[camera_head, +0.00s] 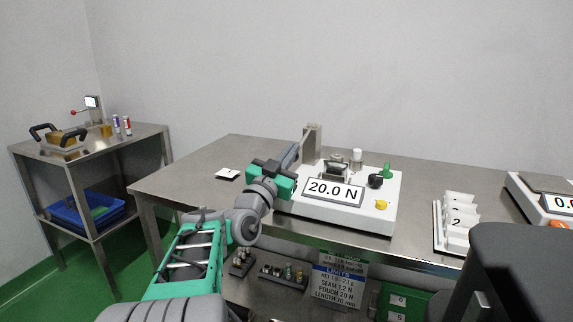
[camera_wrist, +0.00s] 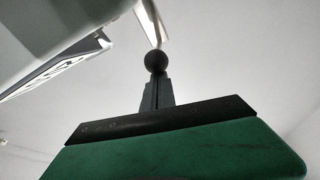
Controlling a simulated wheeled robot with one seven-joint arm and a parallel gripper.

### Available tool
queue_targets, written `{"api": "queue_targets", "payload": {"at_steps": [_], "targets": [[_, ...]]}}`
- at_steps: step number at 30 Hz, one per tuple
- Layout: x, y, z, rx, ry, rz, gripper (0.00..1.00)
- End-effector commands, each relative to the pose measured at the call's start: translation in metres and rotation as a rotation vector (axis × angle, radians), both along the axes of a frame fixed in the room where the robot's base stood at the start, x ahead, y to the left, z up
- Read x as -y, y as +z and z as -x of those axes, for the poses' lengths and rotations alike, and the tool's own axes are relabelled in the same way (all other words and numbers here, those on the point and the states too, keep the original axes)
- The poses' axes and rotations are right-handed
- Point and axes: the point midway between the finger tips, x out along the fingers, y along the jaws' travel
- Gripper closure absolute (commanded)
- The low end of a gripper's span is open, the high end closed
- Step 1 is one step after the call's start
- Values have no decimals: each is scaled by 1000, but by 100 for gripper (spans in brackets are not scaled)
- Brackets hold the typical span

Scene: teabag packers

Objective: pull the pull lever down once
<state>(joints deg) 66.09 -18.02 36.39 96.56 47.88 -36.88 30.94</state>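The pull lever shows in the wrist view as a pale arm (camera_wrist: 148,22) with a dark ball knob (camera_wrist: 155,61) at its end. In the wrist view my gripper (camera_wrist: 156,80) has its dark fingers close together, with their tips at the knob. Whether they touch it is unclear. In the head view my gripper (camera_head: 296,148) reaches over the left side of the white tester (camera_head: 345,217), beside its upright grey post (camera_head: 312,143). The lever knob is not clearly visible there. The tester's display (camera_head: 334,191) reads 20.0 N.
The tester carries a black knob (camera_head: 375,181), a green part (camera_head: 387,171) and a yellow button (camera_head: 381,205). A white rack (camera_head: 437,228) of pouches and another device (camera_head: 540,203) stand to the right. A white card (camera_head: 227,174) lies left on the steel table (camera_head: 180,178).

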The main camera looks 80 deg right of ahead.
Motion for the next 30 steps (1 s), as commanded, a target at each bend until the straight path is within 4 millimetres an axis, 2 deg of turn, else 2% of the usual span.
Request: {"api": "queue_targets", "payload": {"at_steps": [1,3,22,26,30], "targets": [[1,-9,-1,0,2,-5,100],[1,-11,-1,-1,3,-7,100],[3,-20,-2,-4,5,-24,100],[2,-8,-2,-1,6,-20,100],[-3,24,-1,1,10,-6,100]]}}
